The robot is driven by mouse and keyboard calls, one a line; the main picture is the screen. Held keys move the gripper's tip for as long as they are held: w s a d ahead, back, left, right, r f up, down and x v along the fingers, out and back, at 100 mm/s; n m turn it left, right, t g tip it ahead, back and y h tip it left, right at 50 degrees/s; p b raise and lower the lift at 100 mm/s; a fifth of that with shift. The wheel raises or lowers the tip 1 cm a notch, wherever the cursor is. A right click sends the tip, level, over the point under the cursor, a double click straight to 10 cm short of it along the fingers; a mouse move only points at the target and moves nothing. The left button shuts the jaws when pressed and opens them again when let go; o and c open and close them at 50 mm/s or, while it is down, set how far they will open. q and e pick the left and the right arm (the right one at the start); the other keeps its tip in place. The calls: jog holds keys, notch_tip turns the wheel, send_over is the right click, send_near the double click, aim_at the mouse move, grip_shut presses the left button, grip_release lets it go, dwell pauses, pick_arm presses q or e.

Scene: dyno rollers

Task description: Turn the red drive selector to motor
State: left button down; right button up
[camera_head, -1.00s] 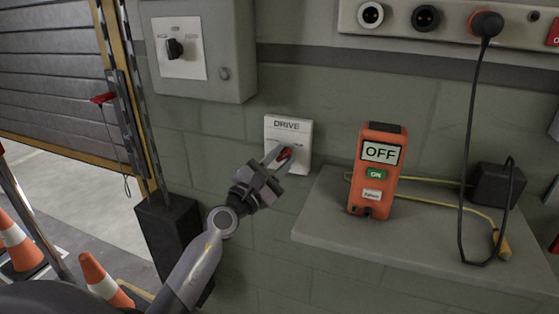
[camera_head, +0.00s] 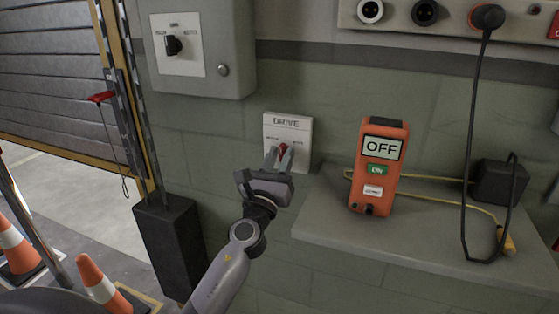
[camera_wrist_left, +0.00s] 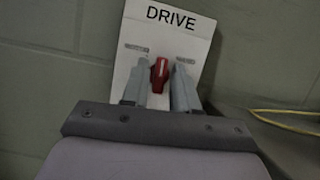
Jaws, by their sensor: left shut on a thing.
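The red drive selector (camera_head: 283,152) sits on a white wall plate (camera_head: 301,130) labelled DRIVE. In the left wrist view the red selector (camera_wrist_left: 160,74) stands nearly upright, leaning slightly to the right at its top, below and between two small labels too blurred to read. My left gripper (camera_head: 279,157) reaches up from below with one finger on each side of the selector, shut on it. The fingers also show in the left wrist view (camera_wrist_left: 161,86). They hide the lower part of the plate. My right gripper is not in view.
An orange handset (camera_head: 380,168) showing OFF stands on a grey shelf (camera_head: 420,245) to the right. A grey box with a black rotary switch (camera_head: 173,45) hangs above left. A socket strip (camera_head: 450,22) is at the top right. Traffic cones (camera_head: 97,278) stand at the lower left.

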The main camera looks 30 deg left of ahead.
pick_arm(q)
jog(key=n+y, duration=0.2)
jog(key=n, duration=0.2)
jog(key=shift+d+g, duration=0.1)
jog(key=shift+g, duration=0.3)
jog(key=shift+n+g+y, duration=0.4)
jog(key=shift+n+y, duration=0.1)
jog(key=shift+n, duration=0.85)
jog(key=shift+n+g+y, duration=0.4)
jog(key=shift+n+y, duration=0.1)
jog(key=shift+n, duration=1.15)
jog(key=c, duration=1.2)
grip_release()
jog(key=shift+o, duration=0.2)
jog(key=shift+r, duration=0.1)
notch_tip(320, 180, up, 9)
jog(key=p, duration=0.5)
jog(key=shift+r, duration=0.15)
notch_tip(320, 180, up, 11)
jog(key=p, duration=0.3)
jog(key=shift+f, duration=0.2)
